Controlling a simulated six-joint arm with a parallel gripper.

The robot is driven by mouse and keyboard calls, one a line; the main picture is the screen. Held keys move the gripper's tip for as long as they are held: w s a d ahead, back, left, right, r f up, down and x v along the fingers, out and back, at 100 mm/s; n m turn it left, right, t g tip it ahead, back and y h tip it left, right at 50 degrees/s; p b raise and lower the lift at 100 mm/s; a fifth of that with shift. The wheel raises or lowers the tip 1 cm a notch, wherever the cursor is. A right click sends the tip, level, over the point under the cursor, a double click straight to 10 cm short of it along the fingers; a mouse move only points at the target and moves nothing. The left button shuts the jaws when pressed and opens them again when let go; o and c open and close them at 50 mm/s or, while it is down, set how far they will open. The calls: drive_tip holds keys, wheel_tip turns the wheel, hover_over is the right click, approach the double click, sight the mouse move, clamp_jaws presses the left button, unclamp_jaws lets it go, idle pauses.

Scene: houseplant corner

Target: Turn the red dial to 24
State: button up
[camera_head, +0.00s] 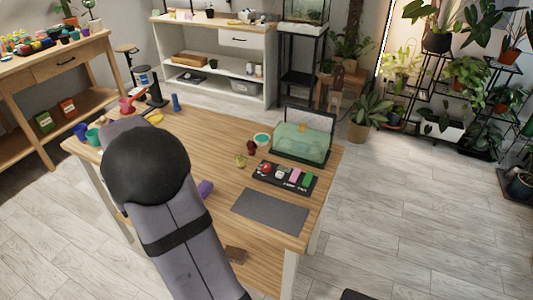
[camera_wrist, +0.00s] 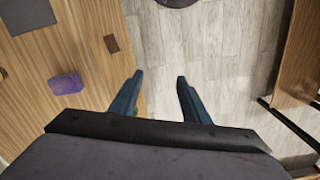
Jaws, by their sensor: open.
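The red dial (camera_head: 267,168) is a small round knob on the left part of a black panel (camera_head: 259,177) on the wooden table. A white knob (camera_head: 280,172) is beside it, with pink and green blocks to the right. The panel's markings and the dial's setting are too small to read. The dial is not in the wrist view. My gripper (camera_wrist: 160,76) is open and empty in the wrist view, its two dark blue fingers apart above the table's edge and the floor. In the head view my arm hides the gripper, well away from the dial.
A green glass case (camera_head: 300,143) with an open lid stands behind the panel. A grey mat (camera_head: 270,211) lies in front of it. A purple object (camera_wrist: 66,84) and a brown block (camera_wrist: 111,43) lie on the table (camera_head: 222,130). Small pots and tools crowd its far left.

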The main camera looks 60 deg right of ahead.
drive_tip(key=d+r+m+p, duration=0.1)
drive_tip(key=d, duration=0.5)
drive_tip(key=s+d+r+m+p, duration=0.1)
drive_tip(key=d+p, duration=0.1)
drive_tip(key=d, duration=0.5)
drive_tip(key=d+r+m+p, duration=0.1)
drive_tip(key=d+r, duration=0.1)
drive_tip(key=d, duration=0.5)
drive_tip(key=shift+s+d+p, duration=0.2)
drive_tip(key=shift+s+p, duration=0.1)
drive_tip(key=shift+p, duration=0.1)
drive_tip(key=s+d+m+p, duration=0.1)
drive_tip(key=s+d+p, duration=0.1)
drive_tip(key=s+d, duration=0.45)
drive_tip(key=m+p, duration=0.2)
hover_over(267, 165)
drive_tip(key=shift+w+a+r, duration=0.1)
drive_tip(key=shift+a+r, duration=0.05)
drive_tip(key=shift+r, duration=0.25)
drive_tip(key=shift+f+p, duration=1.2)
drive_tip(key=shift+f, duration=2.5)
drive_tip(key=shift+c, duration=0.4)
drive_tip(key=c, duration=1)
